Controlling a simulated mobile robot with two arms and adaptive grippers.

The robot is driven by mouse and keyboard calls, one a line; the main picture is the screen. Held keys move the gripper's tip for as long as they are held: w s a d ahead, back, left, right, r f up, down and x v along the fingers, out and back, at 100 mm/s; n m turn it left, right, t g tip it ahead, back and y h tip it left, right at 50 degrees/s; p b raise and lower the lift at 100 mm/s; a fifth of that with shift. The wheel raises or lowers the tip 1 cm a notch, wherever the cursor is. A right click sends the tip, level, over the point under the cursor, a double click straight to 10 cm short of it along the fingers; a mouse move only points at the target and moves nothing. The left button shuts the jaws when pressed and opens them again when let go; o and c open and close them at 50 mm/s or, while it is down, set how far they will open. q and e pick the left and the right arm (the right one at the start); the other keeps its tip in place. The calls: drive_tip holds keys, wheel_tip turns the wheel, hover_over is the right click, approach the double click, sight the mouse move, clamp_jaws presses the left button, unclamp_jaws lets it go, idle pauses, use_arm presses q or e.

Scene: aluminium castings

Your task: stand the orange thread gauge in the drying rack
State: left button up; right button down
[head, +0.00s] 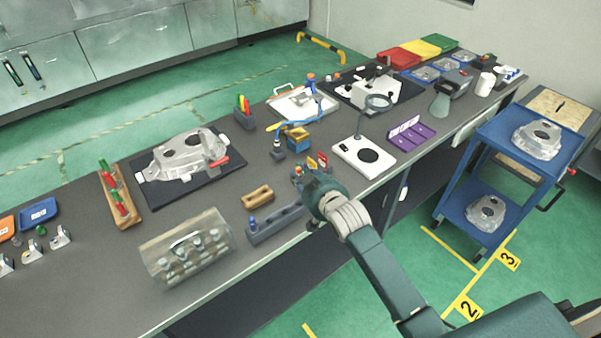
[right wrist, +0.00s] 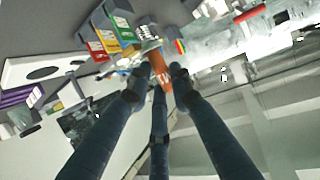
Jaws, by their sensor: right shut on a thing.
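My right gripper (head: 308,180) is over the front middle of the bench, its fingers pointing away from me. In the right wrist view my right gripper (right wrist: 158,75) is shut on the orange thread gauge (right wrist: 160,70), an orange bar with pale markings, held between the fingertips. In the head view the gauge is mostly hidden by the gripper. A long grey slotted block (head: 277,226) with a blue piece at its left end lies just left of my right gripper; it may be the drying rack, but I cannot tell for sure. My left gripper is not in view.
Near the gripper are a small wooden block (head: 257,196), a clear case (head: 186,248) of metal cylinders, a white stand plate (head: 363,156) and a purple holder (head: 411,136). A large casting (head: 185,158) lies on a black mat.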

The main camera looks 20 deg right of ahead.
wheel_tip(320, 180, down, 4)
drive_tip(key=shift+f+b, duration=0.1)
drive_tip(key=shift+b, duration=1.15)
drive_tip(key=shift+f+b, duration=0.5)
drive_tip(key=shift+f, duration=0.2)
use_arm(q)
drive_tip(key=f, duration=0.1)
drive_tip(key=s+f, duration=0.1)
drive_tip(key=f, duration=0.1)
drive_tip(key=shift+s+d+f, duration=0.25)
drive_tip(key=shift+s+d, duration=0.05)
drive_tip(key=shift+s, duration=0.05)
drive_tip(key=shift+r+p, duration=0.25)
drive_tip(key=shift+p, duration=0.05)
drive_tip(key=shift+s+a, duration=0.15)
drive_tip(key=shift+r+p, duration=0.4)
use_arm(e)
drive_tip(key=shift+s, duration=0.1)
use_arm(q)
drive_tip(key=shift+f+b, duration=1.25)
use_arm(e)
drive_tip(key=shift+f, duration=1.85)
